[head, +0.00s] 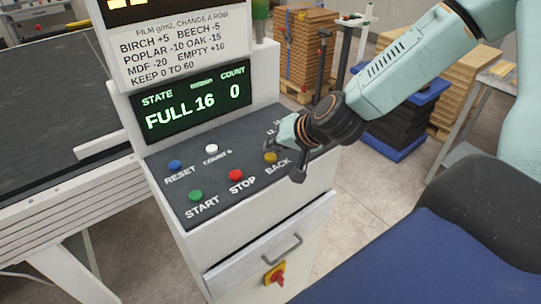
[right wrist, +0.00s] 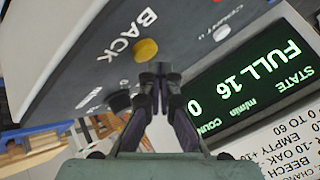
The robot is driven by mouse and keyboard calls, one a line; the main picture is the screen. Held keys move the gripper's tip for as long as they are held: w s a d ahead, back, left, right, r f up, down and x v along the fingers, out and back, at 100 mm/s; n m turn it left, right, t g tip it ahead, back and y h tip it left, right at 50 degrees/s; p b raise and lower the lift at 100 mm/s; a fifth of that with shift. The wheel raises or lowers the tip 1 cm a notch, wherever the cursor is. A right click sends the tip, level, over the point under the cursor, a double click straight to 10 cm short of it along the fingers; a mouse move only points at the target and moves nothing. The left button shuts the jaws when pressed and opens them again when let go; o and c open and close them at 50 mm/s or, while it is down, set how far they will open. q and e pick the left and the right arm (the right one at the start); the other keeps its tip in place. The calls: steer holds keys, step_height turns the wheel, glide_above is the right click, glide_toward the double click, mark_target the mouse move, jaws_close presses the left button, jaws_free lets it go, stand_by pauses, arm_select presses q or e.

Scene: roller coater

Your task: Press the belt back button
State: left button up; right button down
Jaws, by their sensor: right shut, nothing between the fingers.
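The yellow button (head: 270,157) labelled BACK is on the sloped dark panel (head: 225,190) of the white console. It also shows in the right wrist view (right wrist: 146,49), just beyond the fingertips. My right gripper (head: 272,146) reaches in from the upper right over the panel's right side. In the right wrist view its fingers (right wrist: 159,72) are shut together and empty, close to the yellow button. I cannot tell whether they touch the panel. My left gripper is not in view.
Red STOP (head: 235,175), green START (head: 195,196), blue RESET (head: 174,165) and white COUNT 0 (head: 211,148) buttons share the panel. The display (head: 193,103) behind reads FULL 16 and 0. A red rotary switch (head: 276,274) is below. A dark belt (head: 60,95) lies left.

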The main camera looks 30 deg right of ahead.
steer(key=shift+f, duration=0.3)
